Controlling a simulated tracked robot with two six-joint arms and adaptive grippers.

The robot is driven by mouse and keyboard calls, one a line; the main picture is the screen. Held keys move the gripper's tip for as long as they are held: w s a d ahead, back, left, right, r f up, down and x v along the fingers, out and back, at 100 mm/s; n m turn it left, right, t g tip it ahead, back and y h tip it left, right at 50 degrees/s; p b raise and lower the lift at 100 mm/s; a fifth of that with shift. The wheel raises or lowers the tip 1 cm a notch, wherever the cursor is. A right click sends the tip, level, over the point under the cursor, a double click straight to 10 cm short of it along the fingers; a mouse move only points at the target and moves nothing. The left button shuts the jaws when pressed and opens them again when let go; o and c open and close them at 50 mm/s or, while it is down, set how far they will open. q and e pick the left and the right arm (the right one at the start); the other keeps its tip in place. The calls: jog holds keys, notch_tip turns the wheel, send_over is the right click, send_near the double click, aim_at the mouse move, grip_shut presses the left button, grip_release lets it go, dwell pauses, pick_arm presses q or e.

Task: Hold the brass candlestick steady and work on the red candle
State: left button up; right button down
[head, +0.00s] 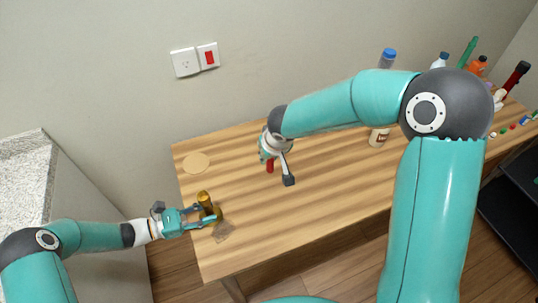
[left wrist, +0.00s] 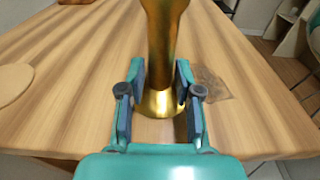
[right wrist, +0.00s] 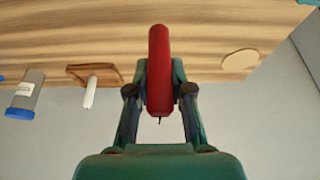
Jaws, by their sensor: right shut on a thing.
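The brass candlestick (head: 204,203) stands upright near the left front of the wooden table. My left gripper (head: 208,214) is around it, and the left wrist view shows the fingers (left wrist: 160,85) open on either side of the brass stem (left wrist: 163,40), low above its round base. Contact with the stem cannot be made out. The red candle (right wrist: 159,60) is between the fingers of my right gripper (right wrist: 160,80), which is shut on it, with its dark wick showing. In the head view the candle (head: 270,166) is partly hidden by the right gripper, to the right of the candlestick.
A round pale disc (head: 196,163) lies at the table's back left. A brownish square patch (head: 223,232) lies beside the candlestick. The table (head: 330,200) between is clear.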

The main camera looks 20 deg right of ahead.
pick_arm(q)
jog(key=c, duration=0.4)
jog(key=o, duration=0.9)
jog(key=shift+o, duration=0.2)
jog(key=shift+a, duration=0.15)
jog(key=a+r, duration=0.1)
jog(key=a, duration=1)
jog(key=shift+a, duration=0.35)
